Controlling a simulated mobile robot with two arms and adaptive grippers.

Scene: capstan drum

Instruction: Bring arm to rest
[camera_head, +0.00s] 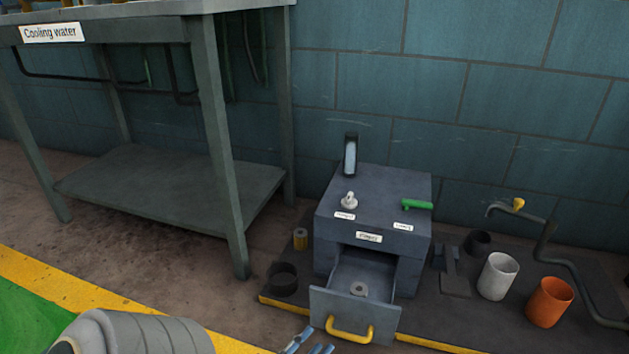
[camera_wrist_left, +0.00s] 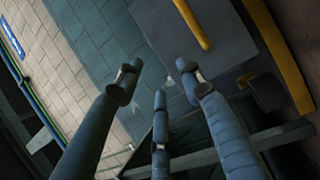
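My left arm comes in at the bottom left of the head view, and the blue-grey fingertips of my left gripper (camera_head: 308,346) show at the bottom edge, just left of the drawer's yellow handle (camera_head: 349,331). In the left wrist view the fingers of my left gripper (camera_wrist_left: 158,84) are spread apart with nothing between them. The yellow handle (camera_wrist_left: 192,22) is beyond them at the top, apart from the fingertips. The drawer (camera_head: 325,306) of the grey box (camera_head: 370,198) is pulled open, with a small grey ring (camera_head: 358,289) inside. My right gripper is not in view.
A white cup (camera_head: 497,277), an orange cup (camera_head: 549,303) and a bent pipe (camera_head: 560,262) are right of the box. A metal table (camera_head: 213,130) labelled "Cooling water" stands at upper left.

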